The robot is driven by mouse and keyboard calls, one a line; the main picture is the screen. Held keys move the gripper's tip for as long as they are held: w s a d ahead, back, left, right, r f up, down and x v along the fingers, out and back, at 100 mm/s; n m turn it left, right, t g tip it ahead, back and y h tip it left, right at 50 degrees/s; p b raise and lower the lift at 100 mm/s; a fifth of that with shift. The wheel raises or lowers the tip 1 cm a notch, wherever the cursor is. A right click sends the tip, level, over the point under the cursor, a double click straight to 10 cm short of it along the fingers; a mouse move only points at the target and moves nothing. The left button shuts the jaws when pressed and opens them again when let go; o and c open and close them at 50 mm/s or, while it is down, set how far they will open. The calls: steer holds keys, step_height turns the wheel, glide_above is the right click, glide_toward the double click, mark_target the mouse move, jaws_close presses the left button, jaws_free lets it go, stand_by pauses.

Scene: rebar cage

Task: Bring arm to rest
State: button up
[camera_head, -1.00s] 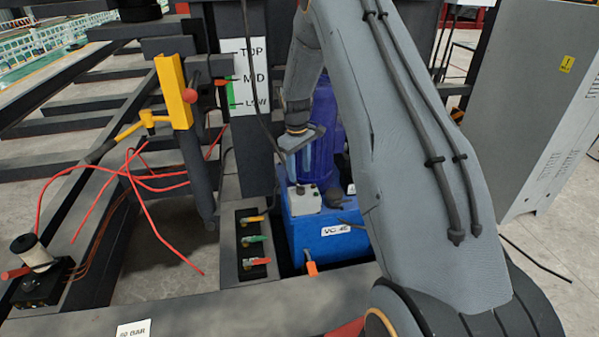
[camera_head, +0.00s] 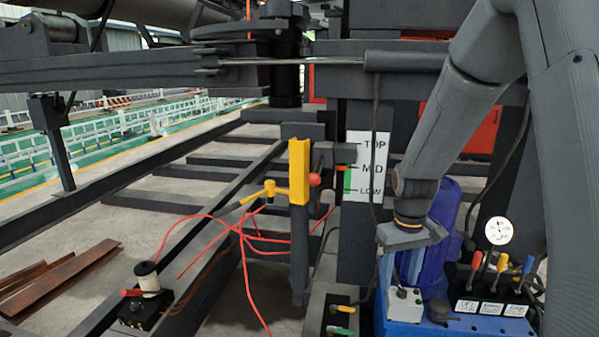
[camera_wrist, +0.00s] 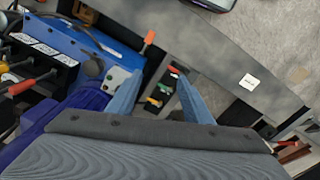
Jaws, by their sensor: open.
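My gripper (camera_head: 404,266) hangs pointing down at the end of my grey arm, in front of the blue cylinder (camera_head: 443,215) and above the blue power unit (camera_head: 400,320) in the head view. In the wrist view its two blue fingers (camera_wrist: 157,97) stand apart with nothing between them. Beyond them lie a dark panel of coloured valve handles (camera_wrist: 160,95) and a grey beam (camera_wrist: 225,60). The head view cannot show whether the fingers touch anything.
A yellow post (camera_head: 299,172) with a red knob stands left of the TOP/MID/LOW board (camera_head: 366,165). Red cables (camera_head: 243,250) hang near it. A lever block with a gauge (camera_head: 493,290) stands right of my gripper. Open floor lies at left, with rusty bars (camera_head: 60,280).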

steer(key=s+a+r+m, duration=0.1)
steer(key=s+a+r, duration=0.1)
steer(key=s, duration=0.7)
steer(key=s+a+r+m+p, duration=0.1)
steer(key=s+a+r, duration=0.1)
steer(key=s, duration=0.8)
steer(key=shift+a+r, duration=0.25)
steer(key=shift+a, duration=0.25)
